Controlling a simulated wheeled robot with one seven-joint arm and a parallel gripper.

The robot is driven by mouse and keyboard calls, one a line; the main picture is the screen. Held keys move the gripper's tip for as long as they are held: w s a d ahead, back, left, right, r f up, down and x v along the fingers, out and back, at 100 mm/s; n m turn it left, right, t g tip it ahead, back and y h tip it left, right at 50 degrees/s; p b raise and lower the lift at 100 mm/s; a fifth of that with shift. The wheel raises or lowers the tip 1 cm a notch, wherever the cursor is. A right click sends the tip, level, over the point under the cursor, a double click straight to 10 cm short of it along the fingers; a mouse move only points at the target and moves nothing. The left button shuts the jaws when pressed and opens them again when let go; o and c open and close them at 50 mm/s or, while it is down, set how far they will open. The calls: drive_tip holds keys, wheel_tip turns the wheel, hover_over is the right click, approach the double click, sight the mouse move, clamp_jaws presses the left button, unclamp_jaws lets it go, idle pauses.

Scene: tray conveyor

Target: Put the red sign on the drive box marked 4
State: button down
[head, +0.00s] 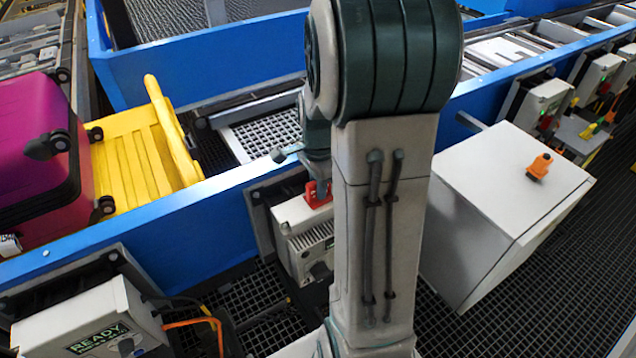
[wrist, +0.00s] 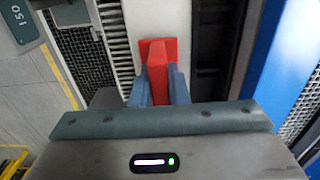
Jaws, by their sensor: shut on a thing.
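My gripper (wrist: 158,84) is shut on the red sign (wrist: 157,49), with one blue-grey finger on each side of its raised middle. The sign's flat red base shows beyond the fingertips, over the white top of a drive box (wrist: 163,18). In the head view the red sign (head: 317,195) is at the top of this pale drive box (head: 296,213), beside the blue conveyor wall. It looks on or just above the top; I cannot tell if it touches. My arm hides the box's right part. I cannot read a number 4 on it.
A purple suitcase (head: 35,150) lies on a yellow tray (head: 135,160) behind the blue wall (head: 190,225). Another drive box (head: 85,318) reading READY is at lower left. A white cabinet (head: 490,190) with an orange item (head: 540,166) on top stands right of my arm.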

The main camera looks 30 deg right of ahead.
drive_tip(key=shift+f, duration=0.2)
drive_tip(key=c, duration=1.4)
unclamp_jaws()
drive_tip(key=shift+r, duration=0.1)
